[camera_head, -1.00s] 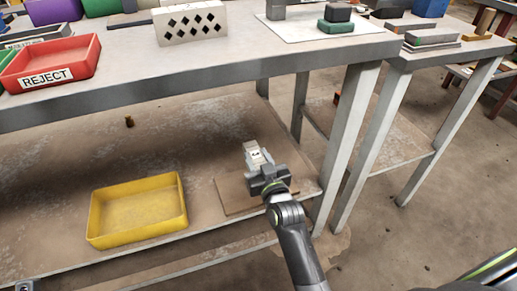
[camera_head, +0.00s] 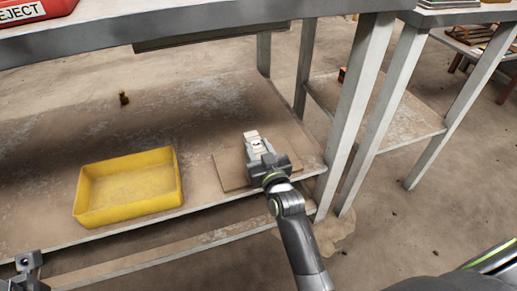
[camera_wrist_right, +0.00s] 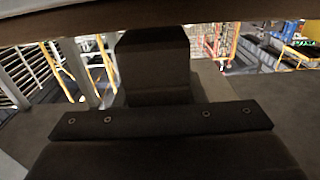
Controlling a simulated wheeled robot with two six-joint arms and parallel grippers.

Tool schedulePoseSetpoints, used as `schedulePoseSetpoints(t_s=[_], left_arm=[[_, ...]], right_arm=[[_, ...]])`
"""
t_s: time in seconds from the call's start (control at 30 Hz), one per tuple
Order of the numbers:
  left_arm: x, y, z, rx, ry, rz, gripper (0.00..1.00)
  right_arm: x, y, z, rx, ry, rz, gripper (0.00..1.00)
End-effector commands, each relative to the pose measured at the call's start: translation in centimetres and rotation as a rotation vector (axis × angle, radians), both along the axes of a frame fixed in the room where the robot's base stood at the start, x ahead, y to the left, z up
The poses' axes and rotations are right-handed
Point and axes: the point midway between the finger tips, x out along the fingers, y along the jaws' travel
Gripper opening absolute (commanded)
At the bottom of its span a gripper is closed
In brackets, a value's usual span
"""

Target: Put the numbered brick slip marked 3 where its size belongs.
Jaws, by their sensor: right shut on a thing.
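My right gripper (camera_head: 259,148) is over the lower shelf of the workbench, above a flat brown board (camera_head: 230,172). It is shut on a small pale piece, seemingly a brick slip (camera_head: 251,135), whose top end shows beyond the fingers. I cannot read a number on it. In the right wrist view the dark gripper body (camera_wrist_right: 160,120) fills the middle, and the held piece cannot be made out clearly. My left gripper (camera_head: 28,262) shows only partly at the bottom left corner, and its jaws cannot be judged.
A yellow tray (camera_head: 128,214) that looks empty stands on the lower shelf (camera_head: 60,160) left of the board. A small dark brass-like object (camera_head: 124,98) stands farther back. The bench top (camera_head: 200,30) overhangs the shelf; its leg (camera_head: 352,110) is right of my gripper. A red REJECT tray (camera_head: 30,12) is above.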

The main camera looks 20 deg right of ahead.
Motion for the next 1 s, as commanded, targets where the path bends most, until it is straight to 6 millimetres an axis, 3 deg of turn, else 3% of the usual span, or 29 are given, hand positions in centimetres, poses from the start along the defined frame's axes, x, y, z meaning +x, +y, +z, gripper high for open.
schedulePoseSetpoints(t_s=[0.93, 0.97, 1.0], left_arm=[[0.0, 0.0, -0.7, 0.001, 0.002, 0.0, 0.58], [0.0, 0.0, -0.7, 0.001, 0.002, 0.0, 0.58], [0.0, 0.0, -0.6, 0.002, 0.002, 0.0, 0.58]], right_arm=[[0.0, 0.0, -1.1, 0.0, -0.002, 0.0, 0.06], [0.0, 0.0, -1.1, 0.0, -0.002, 0.0, 0.38], [0.0, 0.0, -1.0, 0.0, -0.002, 0.0, 0.43]])
